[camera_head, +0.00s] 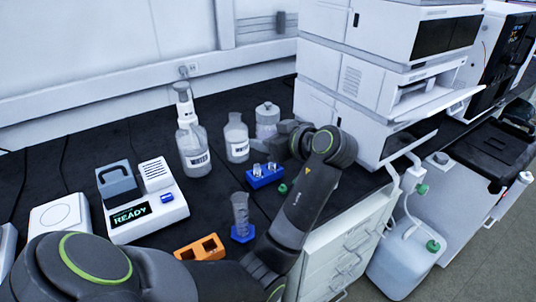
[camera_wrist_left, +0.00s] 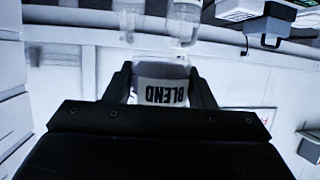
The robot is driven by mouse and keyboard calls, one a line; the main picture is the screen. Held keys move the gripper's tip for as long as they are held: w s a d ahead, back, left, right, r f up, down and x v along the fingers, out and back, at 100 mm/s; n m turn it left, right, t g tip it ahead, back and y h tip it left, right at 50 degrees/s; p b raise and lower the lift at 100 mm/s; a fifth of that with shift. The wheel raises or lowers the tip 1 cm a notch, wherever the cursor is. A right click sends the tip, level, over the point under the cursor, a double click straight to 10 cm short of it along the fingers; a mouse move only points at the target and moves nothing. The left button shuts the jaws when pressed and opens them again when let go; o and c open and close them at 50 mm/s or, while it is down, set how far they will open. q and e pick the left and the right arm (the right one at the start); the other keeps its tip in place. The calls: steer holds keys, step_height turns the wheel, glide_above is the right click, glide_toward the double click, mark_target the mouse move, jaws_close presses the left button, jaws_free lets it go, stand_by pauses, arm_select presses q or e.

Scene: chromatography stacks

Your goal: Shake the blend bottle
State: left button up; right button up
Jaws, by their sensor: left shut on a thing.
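The blend bottle (camera_head: 267,112) is a clear, capped bottle at the back of the bench in the head view, beside the white instrument stack. In the left wrist view its white label (camera_wrist_left: 161,93) reads BLEND, upside down in that picture. My left gripper (camera_head: 279,131) is shut on the bottle, with one finger on each side of it in the left wrist view (camera_wrist_left: 161,88). The bottle looks about upright; the head view does not clearly show whether its base touches the bench. My right gripper is not in view.
Left of the blend bottle stand a labelled bottle (camera_head: 236,139) and a taller dispenser bottle (camera_head: 193,148). Nearer are a blue vial rack (camera_head: 265,178), a cylinder (camera_head: 241,215), an orange block (camera_head: 201,249) and a device reading READY (camera_head: 146,214). The instrument stack (camera_head: 345,85) bounds the right.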

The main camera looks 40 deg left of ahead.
arm_select(q)
step_height(320, 180, down, 7)
step_height(320, 180, up, 6)
steer(key=shift+r, duration=0.25)
step_height(320, 180, down, 7)
stand_by(0.4)
steer(key=shift+f, duration=0.1)
